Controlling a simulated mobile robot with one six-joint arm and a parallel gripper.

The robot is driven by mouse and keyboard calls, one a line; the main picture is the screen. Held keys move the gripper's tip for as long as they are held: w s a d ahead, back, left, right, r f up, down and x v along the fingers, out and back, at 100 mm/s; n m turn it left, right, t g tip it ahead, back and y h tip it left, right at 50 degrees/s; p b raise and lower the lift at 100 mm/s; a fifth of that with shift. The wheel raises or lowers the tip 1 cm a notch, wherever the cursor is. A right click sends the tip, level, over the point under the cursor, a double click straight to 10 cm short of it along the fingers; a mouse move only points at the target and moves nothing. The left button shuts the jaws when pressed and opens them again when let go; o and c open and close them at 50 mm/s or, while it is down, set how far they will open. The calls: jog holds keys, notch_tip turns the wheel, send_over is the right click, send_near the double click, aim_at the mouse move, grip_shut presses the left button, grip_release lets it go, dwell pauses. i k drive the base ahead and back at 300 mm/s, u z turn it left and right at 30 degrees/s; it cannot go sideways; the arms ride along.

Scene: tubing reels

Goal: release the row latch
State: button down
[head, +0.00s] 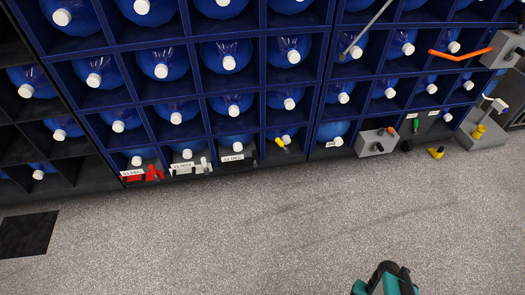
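A row of small latch-like parts sits along the bottom front of the blue rack (205,95). A red one (150,175) is under a label that seems to read 05 DEC. A white one (203,166) is beside a second dated label, and a dark one (254,158) is beside a third. A yellow part (283,140) sits in the bottom row further right. I cannot tell which is the row latch or whether any is released. My gripper (388,280), teal and black, shows partly at the bottom edge, well apart from the rack. Its fingers are not clear.
Blue bottles with white caps fill most rack cells. A grey rod (366,29) and an orange bar (461,54) stick out at the upper right. Grey boxes (374,143) and a yellow item (436,153) are at the rack's right foot. The speckled floor between is clear.

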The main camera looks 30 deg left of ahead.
aim_at(287, 150)
jog(key=z, duration=0.05)
jog(key=k, duration=0.2)
jog(key=u, duration=2.75)
jog(key=k, duration=0.65)
jog(key=z, duration=0.25)
jog(key=i, duration=1.5)
jog(key=u, duration=0.05)
